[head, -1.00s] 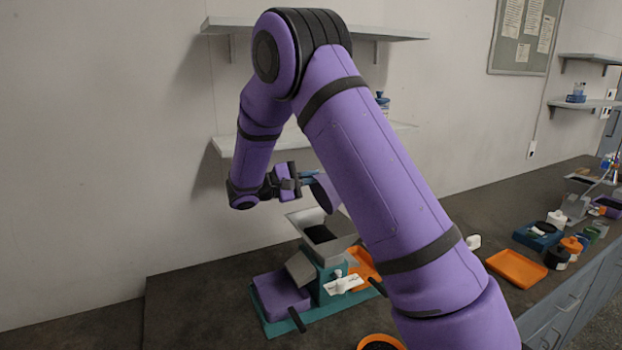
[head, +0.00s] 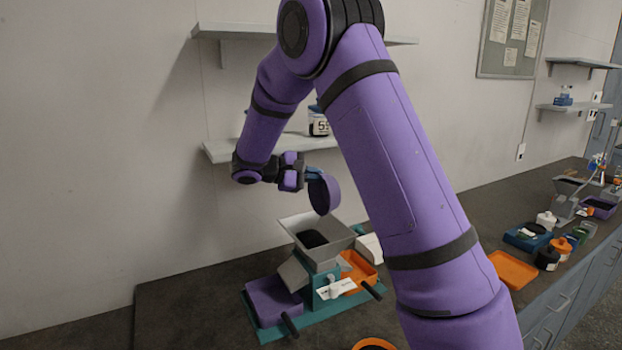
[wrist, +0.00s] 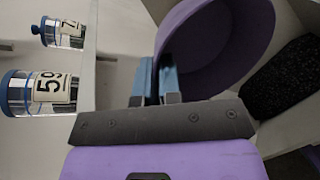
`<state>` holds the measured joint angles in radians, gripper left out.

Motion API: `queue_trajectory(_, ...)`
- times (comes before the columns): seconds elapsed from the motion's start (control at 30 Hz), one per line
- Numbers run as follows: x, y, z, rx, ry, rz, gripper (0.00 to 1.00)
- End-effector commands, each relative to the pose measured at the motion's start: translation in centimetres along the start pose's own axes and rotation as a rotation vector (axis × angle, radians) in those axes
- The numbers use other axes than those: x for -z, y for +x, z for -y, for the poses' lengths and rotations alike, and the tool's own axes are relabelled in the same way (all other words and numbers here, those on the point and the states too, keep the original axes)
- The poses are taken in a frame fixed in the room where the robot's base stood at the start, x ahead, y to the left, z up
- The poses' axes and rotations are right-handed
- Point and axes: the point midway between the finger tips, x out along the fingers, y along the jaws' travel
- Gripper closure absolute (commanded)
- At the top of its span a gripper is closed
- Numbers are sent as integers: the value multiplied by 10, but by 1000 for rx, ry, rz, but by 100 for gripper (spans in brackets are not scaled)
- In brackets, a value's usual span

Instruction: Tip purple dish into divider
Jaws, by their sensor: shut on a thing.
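The purple dish (head: 324,193) is tilted on its side above the hopper, and it also shows in the wrist view (wrist: 228,45). My gripper (head: 308,173) is shut on the dish's rim; its blue fingers also show in the wrist view (wrist: 158,82). The divider has a grey hopper (head: 345,233) on a teal stand, with dark material (head: 312,239) inside it. The same dark material shows in the wrist view (wrist: 285,80). A purple bin (head: 272,301) and an orange bin (head: 357,271) stand at the divider's sides. The dish's visible inside looks empty.
A jar with a blue lid (wrist: 40,92) sits on the lower shelf (head: 225,150) behind the arm. An orange tray (head: 514,269) and several small containers lie to the right on the dark bench (head: 190,300). My arm hides part of the bench.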

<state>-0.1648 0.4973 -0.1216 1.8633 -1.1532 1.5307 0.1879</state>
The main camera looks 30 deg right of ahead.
Motion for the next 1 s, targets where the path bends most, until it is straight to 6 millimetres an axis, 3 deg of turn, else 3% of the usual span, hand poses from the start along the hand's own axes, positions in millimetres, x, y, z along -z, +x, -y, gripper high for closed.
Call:
queue_trajectory(0.23, -2, 5, -3, 36, -4, -20, 100)
queue_trajectory(0.6, -4, 33, -15, 313, -59, -200, 100)
queue_trajectory(1.0, -3, 38, -16, 355, -70, -226, 100)
